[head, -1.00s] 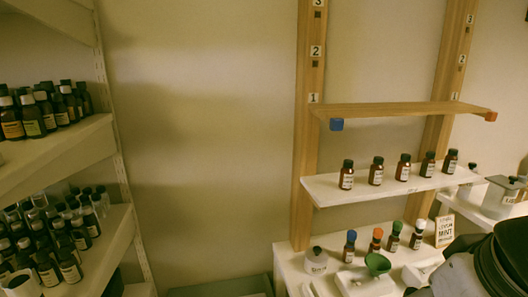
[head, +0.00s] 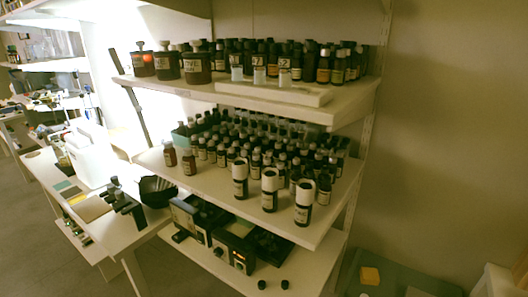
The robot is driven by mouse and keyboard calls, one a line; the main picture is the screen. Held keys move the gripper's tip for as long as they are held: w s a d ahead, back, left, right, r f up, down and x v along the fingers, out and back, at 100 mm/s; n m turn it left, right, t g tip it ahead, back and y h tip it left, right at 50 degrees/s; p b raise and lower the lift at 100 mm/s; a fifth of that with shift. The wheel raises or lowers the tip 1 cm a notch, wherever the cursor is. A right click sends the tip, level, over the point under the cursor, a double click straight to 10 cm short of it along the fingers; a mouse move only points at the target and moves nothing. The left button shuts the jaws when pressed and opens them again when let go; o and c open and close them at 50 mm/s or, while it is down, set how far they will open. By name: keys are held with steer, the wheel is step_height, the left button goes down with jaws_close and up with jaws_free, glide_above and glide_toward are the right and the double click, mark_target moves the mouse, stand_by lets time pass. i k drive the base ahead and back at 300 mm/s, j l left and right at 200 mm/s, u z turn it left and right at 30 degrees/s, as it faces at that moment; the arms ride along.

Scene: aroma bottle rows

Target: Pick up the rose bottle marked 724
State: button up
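Several rows of small dark bottles with pale labels (head: 255,160) stand on the middle shelf (head: 215,192) in the head view. Three larger bottles with white tops stand along its front edge: a left one (head: 240,182), a middle one (head: 270,192) and a right one (head: 303,205). More dark bottles (head: 323,68) stand on the top shelf (head: 190,88). The labels are too small to read, so I cannot tell which bottle is the rose one marked 724. Rear bottles are partly hidden by front ones. My gripper is not in view.
Large brown jars (head: 197,65) stand at the top shelf's left. A white raised strip (head: 270,95) with small number tags runs along its front. Dark devices (head: 235,250) sit on the lower shelf. A white table (head: 120,235) stands left. A grey bin (head: 400,280) is low on the right.

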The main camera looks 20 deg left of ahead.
mark_target(189, 163)
steer(key=u, duration=1.4)
steer(key=i+j, duration=0.25)
steer(key=i, duration=0.15)
steer(key=i+j, duration=0.25)
steer(key=i, duration=0.2)
steer(key=i+j, duration=0.3)
steer(key=i, duration=0.15)
steer(key=k+u, duration=0.05)
